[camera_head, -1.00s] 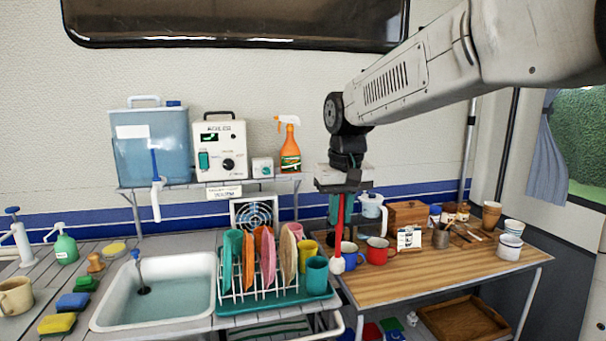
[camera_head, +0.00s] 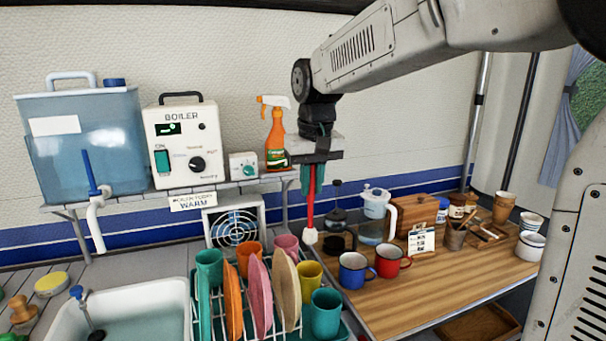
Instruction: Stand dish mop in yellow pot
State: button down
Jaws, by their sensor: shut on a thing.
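My gripper (camera_head: 313,180) points down and is shut on the dish mop (camera_head: 311,208). The mop has a red handle and a white head (camera_head: 310,236), and hangs upright with the head down. In the picture its head appears just above the yellow vessel (camera_head: 309,279), with a gap between them. That vessel looks like a cup or pot and stands among the cups at the dish rack's right side. It is the only clearly yellow pot-like thing I see. Its inside is hidden.
The dish rack (camera_head: 216,327) holds several plates and cups. A blue mug (camera_head: 354,271) and a red mug (camera_head: 389,260) stand to the right on the wooden table (camera_head: 440,283). A French press is behind the mop. The shelf with the boiler (camera_head: 183,145) and orange spray bottle (camera_head: 276,140) is behind left.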

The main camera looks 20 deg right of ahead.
aim_at(311, 228)
jog(key=shift+w+f, duration=0.1)
jog(key=shift+a+f, duration=0.1)
jog(key=shift+f, duration=6.25)
jog(key=c, duration=1.3)
grip_release()
